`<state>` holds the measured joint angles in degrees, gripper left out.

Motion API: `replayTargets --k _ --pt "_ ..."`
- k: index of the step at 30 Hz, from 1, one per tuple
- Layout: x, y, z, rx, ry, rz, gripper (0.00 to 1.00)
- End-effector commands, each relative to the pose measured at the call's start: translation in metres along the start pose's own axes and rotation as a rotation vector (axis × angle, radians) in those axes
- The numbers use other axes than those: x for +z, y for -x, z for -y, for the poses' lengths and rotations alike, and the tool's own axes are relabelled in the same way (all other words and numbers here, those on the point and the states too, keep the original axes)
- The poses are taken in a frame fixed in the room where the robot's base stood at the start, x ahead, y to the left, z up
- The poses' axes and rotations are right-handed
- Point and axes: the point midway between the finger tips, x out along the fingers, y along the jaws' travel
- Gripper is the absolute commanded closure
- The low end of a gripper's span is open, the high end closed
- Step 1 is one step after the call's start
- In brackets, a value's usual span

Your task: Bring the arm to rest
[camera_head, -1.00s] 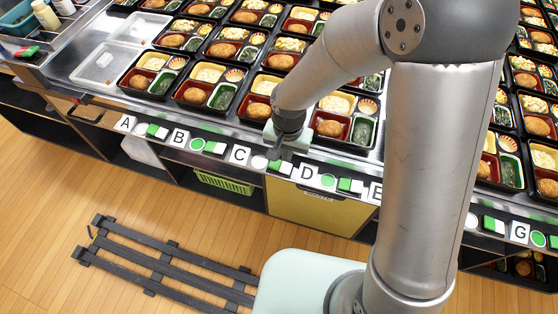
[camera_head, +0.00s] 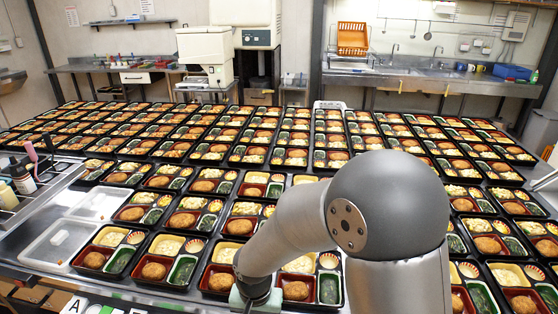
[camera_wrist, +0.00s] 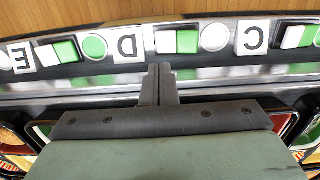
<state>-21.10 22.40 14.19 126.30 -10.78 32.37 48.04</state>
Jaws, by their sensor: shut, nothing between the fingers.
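My gripper shows in the wrist view (camera_wrist: 159,85), its two grey fingers pressed together with nothing between them. It is over the counter's front edge, near the strip with the letter cards C (camera_wrist: 254,37), D (camera_wrist: 127,43) and E (camera_wrist: 22,59). In the head view only my arm and wrist show at the lower middle, in front of the front row of bento trays (camera_head: 181,271); the fingertips are out of that frame. Whether the gripper touches the counter I cannot tell.
Many filled bento trays cover the long counter. Empty white trays (camera_head: 57,243) lie at the left, beside a bin of bottles (camera_head: 22,180). Green and white buttons (camera_wrist: 94,47) line the front edge. A sink bench (camera_head: 430,75) stands at the back.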

Motion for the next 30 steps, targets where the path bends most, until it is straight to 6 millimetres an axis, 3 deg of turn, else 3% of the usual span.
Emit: replayTargets --k 2,7,12,15,21,30 --pt "-0.004 0.019 -0.023 0.01 -0.002 -0.017 1.0" --pt "0.003 0.076 -0.107 0.041 0.016 -0.046 1.0" --pt "0.042 0.12 -0.18 0.038 0.04 -0.047 1.0" --pt "0.067 0.133 -0.206 0.021 0.057 -0.047 1.0" --pt "0.095 0.142 -0.226 -0.007 0.084 -0.048 1.0" --pt "0.097 0.143 -0.227 -0.009 0.086 -0.048 1.0"
